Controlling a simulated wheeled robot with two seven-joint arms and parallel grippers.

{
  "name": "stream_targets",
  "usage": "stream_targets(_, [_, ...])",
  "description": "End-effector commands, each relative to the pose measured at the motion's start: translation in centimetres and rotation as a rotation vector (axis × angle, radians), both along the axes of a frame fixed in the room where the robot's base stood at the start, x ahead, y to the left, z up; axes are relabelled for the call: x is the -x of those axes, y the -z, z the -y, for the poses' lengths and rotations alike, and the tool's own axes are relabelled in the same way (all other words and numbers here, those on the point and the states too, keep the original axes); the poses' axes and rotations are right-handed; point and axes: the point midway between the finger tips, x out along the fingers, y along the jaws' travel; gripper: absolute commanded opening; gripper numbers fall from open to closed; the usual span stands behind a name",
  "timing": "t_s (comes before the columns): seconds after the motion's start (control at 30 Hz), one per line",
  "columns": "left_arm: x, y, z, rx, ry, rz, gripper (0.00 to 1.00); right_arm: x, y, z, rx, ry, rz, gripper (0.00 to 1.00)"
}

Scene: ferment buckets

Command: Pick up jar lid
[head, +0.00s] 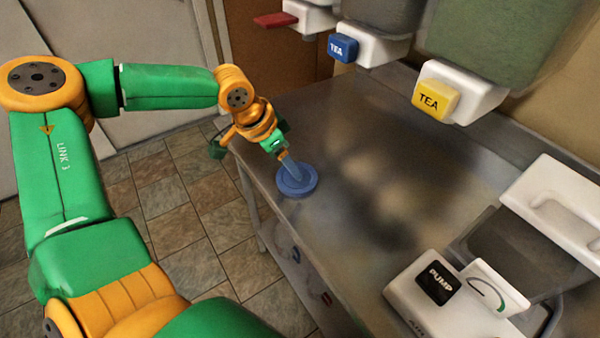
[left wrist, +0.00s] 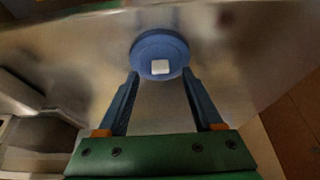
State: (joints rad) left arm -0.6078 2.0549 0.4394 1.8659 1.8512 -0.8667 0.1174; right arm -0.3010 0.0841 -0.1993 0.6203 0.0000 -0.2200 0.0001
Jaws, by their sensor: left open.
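The jar lid (head: 296,181) is a blue round disc lying on the metal counter, near its left edge in the head view. Whether the fingertips touch the lid I cannot tell. My right gripper is not in view.
The metal counter (head: 370,200) is clear around the lid. Dispensers with a blue TEA tap (head: 343,48) and a yellow TEA tap (head: 436,99) hang over its back. A white pump unit (head: 430,300) stands at the front right. Tiled floor (head: 175,225) lies left of the counter.

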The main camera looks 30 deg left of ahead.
Motion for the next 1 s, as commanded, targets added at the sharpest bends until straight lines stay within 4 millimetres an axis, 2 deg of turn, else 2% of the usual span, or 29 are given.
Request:
stream_targets(0.1, [-0.9, 2.0, 0.3, -0.002, -0.001, -0.007, 0.68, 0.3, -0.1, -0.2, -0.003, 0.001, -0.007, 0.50])
stream_targets(0.2, [-1.4, 3.1, 0.5, 0.000, -0.002, -0.002, 0.68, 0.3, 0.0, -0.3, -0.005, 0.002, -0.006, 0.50])
stream_targets(0.43, [-1.5, 3.3, 0.5, 0.001, -0.002, 0.002, 0.68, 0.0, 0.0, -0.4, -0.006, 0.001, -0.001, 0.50])
stream_targets(0.6, [-1.5, 3.3, 0.5, 0.001, -0.002, 0.002, 0.22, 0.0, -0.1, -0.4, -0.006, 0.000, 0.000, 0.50])
stream_targets(0.7, [-1.5, 3.3, 0.5, 0.001, -0.002, 0.002, 0.00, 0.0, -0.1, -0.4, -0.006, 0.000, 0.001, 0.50])
stream_targets(1.0, [-1.5, 3.2, 0.5, 0.001, -0.002, 0.002, 0.00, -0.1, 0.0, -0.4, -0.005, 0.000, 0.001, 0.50])
